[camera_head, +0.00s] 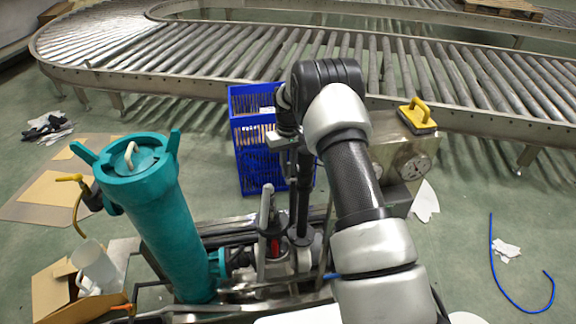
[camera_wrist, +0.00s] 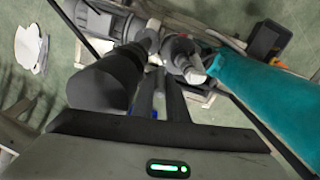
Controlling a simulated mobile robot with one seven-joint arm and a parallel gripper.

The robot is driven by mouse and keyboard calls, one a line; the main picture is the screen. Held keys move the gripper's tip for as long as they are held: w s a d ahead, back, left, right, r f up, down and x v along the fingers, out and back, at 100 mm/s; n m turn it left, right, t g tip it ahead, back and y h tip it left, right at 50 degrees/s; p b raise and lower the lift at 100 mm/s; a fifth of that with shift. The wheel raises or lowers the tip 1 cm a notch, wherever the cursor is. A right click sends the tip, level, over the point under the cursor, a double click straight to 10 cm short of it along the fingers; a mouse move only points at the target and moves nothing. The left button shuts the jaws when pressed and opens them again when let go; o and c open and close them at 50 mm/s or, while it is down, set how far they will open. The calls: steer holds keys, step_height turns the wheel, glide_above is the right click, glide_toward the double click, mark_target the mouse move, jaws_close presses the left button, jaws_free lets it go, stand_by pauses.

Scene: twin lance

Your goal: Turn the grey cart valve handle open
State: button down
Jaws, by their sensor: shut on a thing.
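The grey valve handle (camera_head: 263,238) stands upright low on the cart, beside a red part (camera_head: 275,248) and to the right of the teal cylinder (camera_head: 165,225). My gripper (camera_head: 288,172) points down just above and to the right of the handle's top, close to a dark upright post (camera_head: 303,200). In the wrist view my gripper (camera_wrist: 160,98) has its fingers close together with a narrow light grey bar between them. It is shut on this bar, which looks like part of the valve handle. The fingers and post hide much of the contact.
A blue crate (camera_head: 254,158) stands behind the cart, before the roller conveyor (camera_head: 460,85). A yellow-handled tool (camera_head: 418,116) sits on a metal box (camera_head: 402,155) at right. A blue hose (camera_head: 505,285) lies on the floor at right. Cardboard (camera_head: 55,195) lies at left.

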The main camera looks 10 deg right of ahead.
stand_by(0.3)
steer(key=c, duration=1.7)
jaws_free()
steer(key=shift+c, duration=0.2)
steer(key=shift+f, duration=0.1)
steer(key=shift+d, duration=0.1)
steer(key=shift+w+r+p, duration=0.1)
steer(key=shift+r+p, duration=0.35)
steer(key=shift+r, duration=0.25)
step_height(320, 180, up, 6)
steer(key=p, duration=0.3)
steer(key=shift+r, duration=0.25)
steer(key=shift+a+r, duration=0.15)
steer(key=shift+a, duration=0.05)
steer(key=shift+w, duration=0.1)
